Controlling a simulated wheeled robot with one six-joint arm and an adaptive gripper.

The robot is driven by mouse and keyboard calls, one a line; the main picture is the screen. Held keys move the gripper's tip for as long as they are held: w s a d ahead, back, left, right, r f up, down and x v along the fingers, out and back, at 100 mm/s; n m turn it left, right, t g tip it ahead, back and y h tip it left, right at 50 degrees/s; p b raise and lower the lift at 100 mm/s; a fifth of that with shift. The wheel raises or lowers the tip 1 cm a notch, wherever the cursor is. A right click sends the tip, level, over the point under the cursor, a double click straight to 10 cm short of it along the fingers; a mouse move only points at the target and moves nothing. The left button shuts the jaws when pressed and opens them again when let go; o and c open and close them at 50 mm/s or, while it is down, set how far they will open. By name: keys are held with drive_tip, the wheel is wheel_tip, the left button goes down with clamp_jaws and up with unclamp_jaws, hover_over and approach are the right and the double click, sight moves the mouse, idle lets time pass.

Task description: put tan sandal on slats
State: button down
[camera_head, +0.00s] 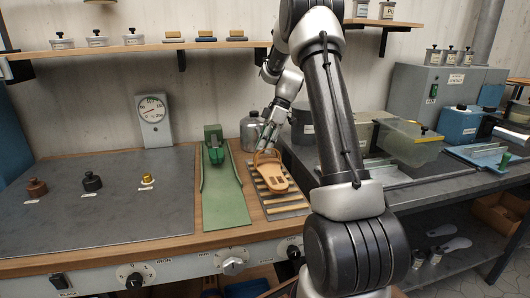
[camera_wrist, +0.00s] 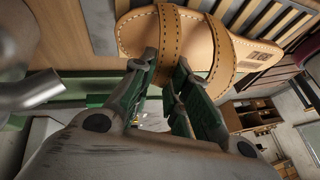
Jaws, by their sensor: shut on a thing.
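The tan sandal (camera_head: 270,176) lies over the slats (camera_head: 290,208) on the bench, its toe end toward the front. In the wrist view the sandal (camera_wrist: 258,58) shows its stitched straps and a stamped mark on the sole. My gripper (camera_head: 269,147) is above the strap end of the sandal. In the wrist view my gripper (camera_wrist: 165,75) is shut on a sandal strap. The slats (camera_wrist: 262,18) run close behind the sandal; I cannot tell whether the sole touches them. The far slats are partly hidden by the sandal.
A green ramp-like fixture (camera_head: 222,195) stands just left of the slats. A metal canister (camera_head: 251,132) is behind them. A dark mat (camera_head: 110,205) with several weights lies at left. A clear bin (camera_head: 408,145) stands at right.

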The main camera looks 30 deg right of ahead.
drive_tip(key=shift+f, duration=1.05)
drive_tip(key=c, duration=1.4)
unclamp_jaws()
drive_tip(key=shift+o, duration=0.2)
